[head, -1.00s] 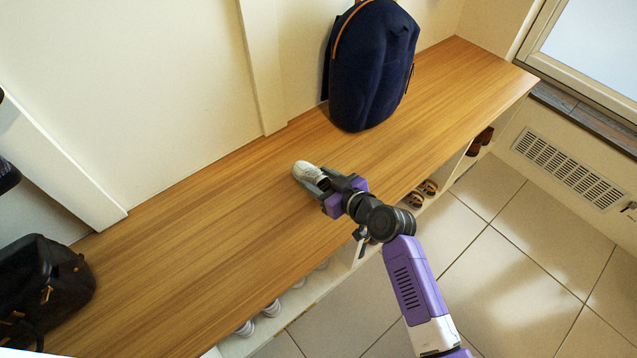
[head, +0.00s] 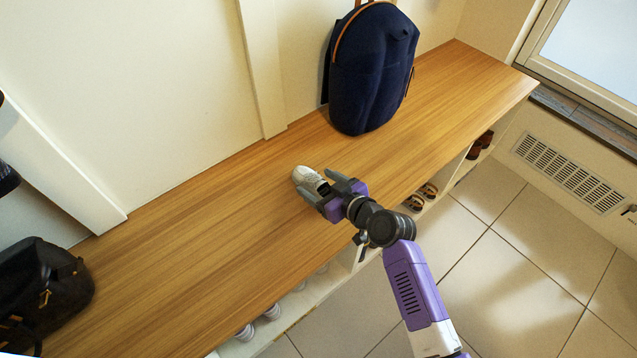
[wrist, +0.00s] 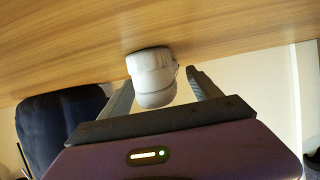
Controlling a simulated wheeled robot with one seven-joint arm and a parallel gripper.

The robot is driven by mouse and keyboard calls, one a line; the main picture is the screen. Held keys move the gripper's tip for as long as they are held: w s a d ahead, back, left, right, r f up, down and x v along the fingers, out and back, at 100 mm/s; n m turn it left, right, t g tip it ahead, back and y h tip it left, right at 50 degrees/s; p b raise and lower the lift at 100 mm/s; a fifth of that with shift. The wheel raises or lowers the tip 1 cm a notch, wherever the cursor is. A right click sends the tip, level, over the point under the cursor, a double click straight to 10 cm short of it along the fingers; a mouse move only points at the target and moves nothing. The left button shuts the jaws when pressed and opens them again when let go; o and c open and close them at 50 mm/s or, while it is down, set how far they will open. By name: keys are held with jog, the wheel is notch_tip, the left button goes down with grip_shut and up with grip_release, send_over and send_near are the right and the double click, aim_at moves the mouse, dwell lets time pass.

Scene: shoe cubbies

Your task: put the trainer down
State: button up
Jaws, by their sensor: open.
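The trainer (head: 307,177) is white and rests on the wooden bench top (head: 205,215) in the head view. Its toe points to the upper left, away from my arm. My gripper (head: 326,190) is open at the trainer's near end, with its fingers spread on either side. In the wrist view the trainer (wrist: 152,76) shows between the two spread fingers (wrist: 163,95), against the bench surface. Whether either finger touches it I cannot tell.
A navy backpack (head: 372,70) stands on the bench behind and right. A black bag (head: 45,285) sits at the left end. Shoes (head: 428,191) fill cubbies below the front edge. The bench between the bag and the trainer is clear.

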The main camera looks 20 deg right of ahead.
jog(key=p+v, duration=0.2)
jog(key=v, duration=0.9)
jog(key=shift+s+r, duration=0.1)
jog(key=shift+s, duration=0.1)
jog(key=shift+s+d+r, duration=0.1)
jog(key=shift+s, duration=0.15)
